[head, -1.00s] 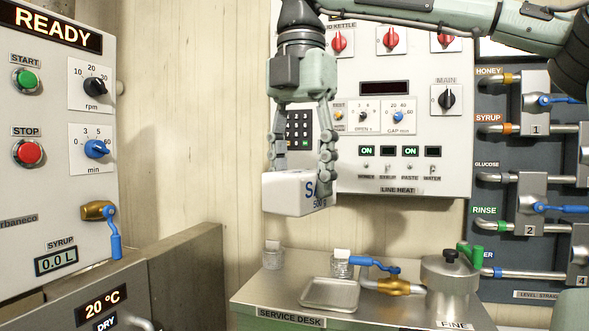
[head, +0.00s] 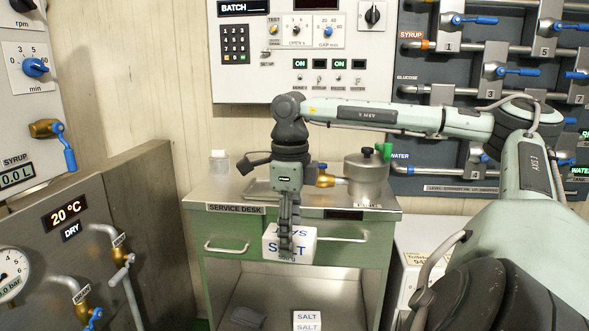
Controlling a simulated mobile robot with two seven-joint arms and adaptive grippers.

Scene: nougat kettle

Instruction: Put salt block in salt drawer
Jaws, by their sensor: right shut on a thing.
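The salt block (head: 271,244) is white with blue lettering that reads SALT. My right gripper (head: 285,240) points down and is shut on it, with its fingers over the block's middle. The block hangs in front of the green service desk (head: 212,270), between two drawer handles, left (head: 227,247) and right (head: 342,238). Both drawer fronts look shut; the block covers part of them. A white SALT marking (head: 307,317) shows low in the desk's open grey space; I cannot tell whether it is a label or a pack. My left gripper is not in view.
A dark grey object (head: 248,317) lies low in the desk. Pipes with taps (head: 103,235) stand at the left.

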